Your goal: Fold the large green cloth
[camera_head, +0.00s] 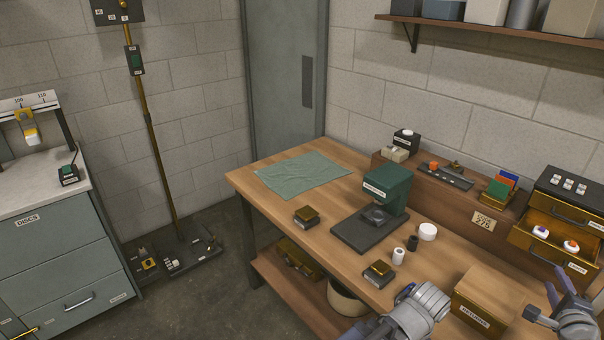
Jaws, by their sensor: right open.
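The large green cloth (303,175) lies spread almost flat, with light wrinkles, on the back left part of the wooden workbench (275,208). Nothing lies on it. My right gripper (541,304) is at the lower right edge of the view, open and empty, far from the cloth and close to a brass box. My left gripper does not show clearly. A silver and dark part of my own body stands at the bottom, right of the middle.
A green press (386,183) on a dark base stands right of the cloth. A small brass-topped block (306,216) sits in front of the cloth. A white cup (427,231), small cylinders, a brass box (490,299) and a drawer unit (572,205) occupy the right side.

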